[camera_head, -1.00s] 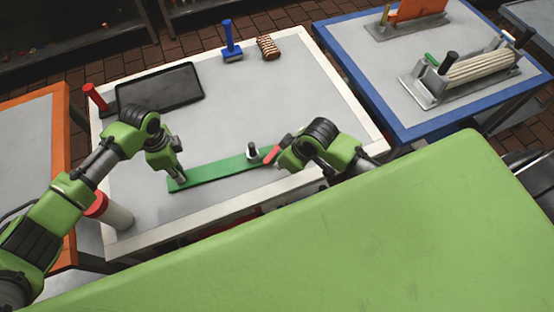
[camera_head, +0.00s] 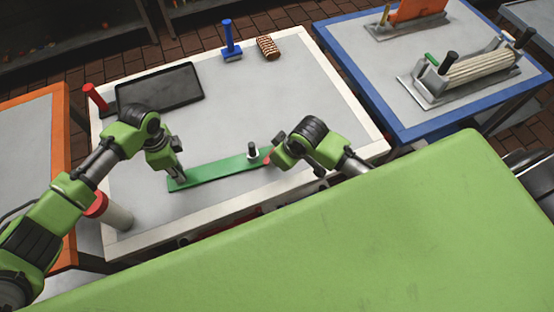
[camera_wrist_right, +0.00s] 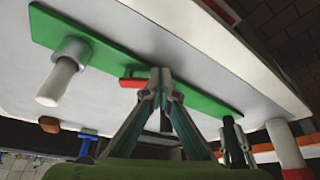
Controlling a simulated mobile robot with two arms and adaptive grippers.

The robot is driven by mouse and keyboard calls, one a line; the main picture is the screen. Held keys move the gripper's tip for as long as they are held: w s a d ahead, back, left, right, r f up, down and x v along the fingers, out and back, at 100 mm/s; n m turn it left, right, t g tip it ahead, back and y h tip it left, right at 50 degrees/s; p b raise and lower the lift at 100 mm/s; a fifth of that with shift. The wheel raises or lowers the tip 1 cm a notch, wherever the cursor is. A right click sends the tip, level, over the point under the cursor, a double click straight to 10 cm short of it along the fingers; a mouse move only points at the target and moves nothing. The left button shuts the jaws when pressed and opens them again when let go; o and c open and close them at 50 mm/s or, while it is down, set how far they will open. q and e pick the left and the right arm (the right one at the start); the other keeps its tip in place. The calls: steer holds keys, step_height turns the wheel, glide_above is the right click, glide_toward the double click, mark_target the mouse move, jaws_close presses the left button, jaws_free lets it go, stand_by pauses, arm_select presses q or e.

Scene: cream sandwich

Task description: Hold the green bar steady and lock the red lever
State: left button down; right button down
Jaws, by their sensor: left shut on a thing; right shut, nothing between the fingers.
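The green bar (camera_head: 218,172) lies along the front of the white-rimmed table. My left gripper (camera_head: 180,176) is shut on its left end. It also shows in the right wrist view (camera_wrist_right: 231,137), beside the bar (camera_wrist_right: 108,62). A post with a dark base and white top (camera_head: 252,150) stands near the bar's right end; it shows pale in the wrist view (camera_wrist_right: 60,80). The red lever (camera_head: 266,159) is mostly hidden by my right gripper (camera_head: 271,155). In the wrist view the red lever (camera_wrist_right: 132,83) sits right against the shut fingertips (camera_wrist_right: 160,76), which grip nothing.
A red-and-white cylinder (camera_head: 115,213) is at the front left. The table's middle is clear.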

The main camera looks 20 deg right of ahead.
mark_target(265, 160)
steer(key=shift+w+a+m, duration=0.15)
steer(key=shift+a+m, duration=0.15)
steer(key=shift+m, duration=0.2)
steer(key=shift+w+a+m+h, duration=0.25)
steer(key=shift+a+m+h, duration=0.15)
steer(key=shift+m, duration=0.3)
steer(key=m, duration=0.1)
steer(key=w+a+m+h, duration=0.1)
steer(key=shift+m+t, duration=0.3)
steer(key=shift+m, duration=0.1)
steer(key=shift+w+a+m+h, duration=0.1)
steer(key=shift+w+m+h, duration=0.15)
steer(key=shift+m, duration=0.55)
steer(key=shift+w+m+h, duration=0.15)
steer(key=shift+m+h, duration=0.2)
steer(key=shift+m, duration=0.45)
